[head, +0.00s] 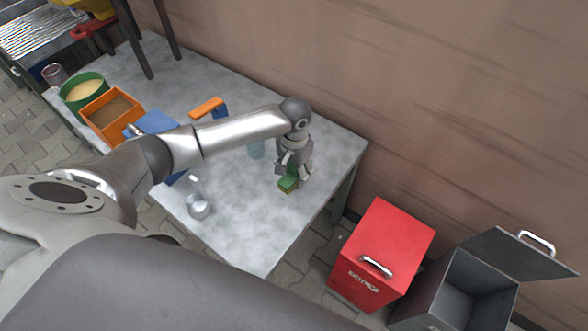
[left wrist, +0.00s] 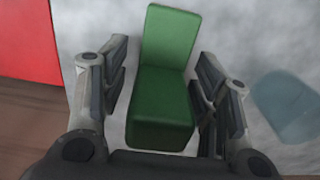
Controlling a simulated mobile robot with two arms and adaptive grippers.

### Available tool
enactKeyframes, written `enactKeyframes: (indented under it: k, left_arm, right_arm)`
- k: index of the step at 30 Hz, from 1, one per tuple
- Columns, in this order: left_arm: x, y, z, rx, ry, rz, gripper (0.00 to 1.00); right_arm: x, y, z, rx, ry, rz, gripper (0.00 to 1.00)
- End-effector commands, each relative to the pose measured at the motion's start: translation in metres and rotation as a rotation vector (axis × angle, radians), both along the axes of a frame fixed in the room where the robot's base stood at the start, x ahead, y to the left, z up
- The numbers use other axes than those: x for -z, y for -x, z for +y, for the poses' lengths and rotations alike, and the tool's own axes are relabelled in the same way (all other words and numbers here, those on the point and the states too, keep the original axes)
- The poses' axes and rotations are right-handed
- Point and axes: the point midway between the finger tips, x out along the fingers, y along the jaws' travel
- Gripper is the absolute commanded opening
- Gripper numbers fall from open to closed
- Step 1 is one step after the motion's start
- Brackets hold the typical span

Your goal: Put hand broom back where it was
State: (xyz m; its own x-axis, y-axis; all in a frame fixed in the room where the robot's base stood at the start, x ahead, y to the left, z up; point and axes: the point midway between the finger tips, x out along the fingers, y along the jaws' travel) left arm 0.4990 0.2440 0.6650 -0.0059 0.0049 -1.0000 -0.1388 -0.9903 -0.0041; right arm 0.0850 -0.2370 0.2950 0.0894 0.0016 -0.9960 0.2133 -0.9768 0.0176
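The broom seems to rest on the table. My right gripper is not in view.
An orange tray (head: 111,127), green round container (head: 82,104) and orange-and-blue item (head: 206,107) are farther left. A closed red bin (head: 392,240) and open grey bin (head: 425,290) stand right of the table.

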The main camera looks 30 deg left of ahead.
Motion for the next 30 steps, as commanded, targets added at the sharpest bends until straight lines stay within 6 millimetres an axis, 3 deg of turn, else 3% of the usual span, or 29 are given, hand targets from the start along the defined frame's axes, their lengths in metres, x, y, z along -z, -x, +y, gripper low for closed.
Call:
enactKeyframes:
  k: [8,11,24,30]
  left_arm:
    - [-0.002,0.0,0.0,0.0,-0.001,-0.001,0.57]
    - [-0.013,-0.001,0.0,0.001,0.001,-0.004,0.57]
    - [-0.101,-0.002,-0.001,0.001,0.002,-0.004,0.57]
    - [-0.12,-0.001,-0.001,0.0,0.001,0.0,0.57]
  right_arm:
    - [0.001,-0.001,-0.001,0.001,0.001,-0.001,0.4]
    - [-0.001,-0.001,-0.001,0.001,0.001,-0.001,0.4]
    - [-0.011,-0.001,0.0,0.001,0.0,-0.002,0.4]
    - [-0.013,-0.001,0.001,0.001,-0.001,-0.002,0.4]
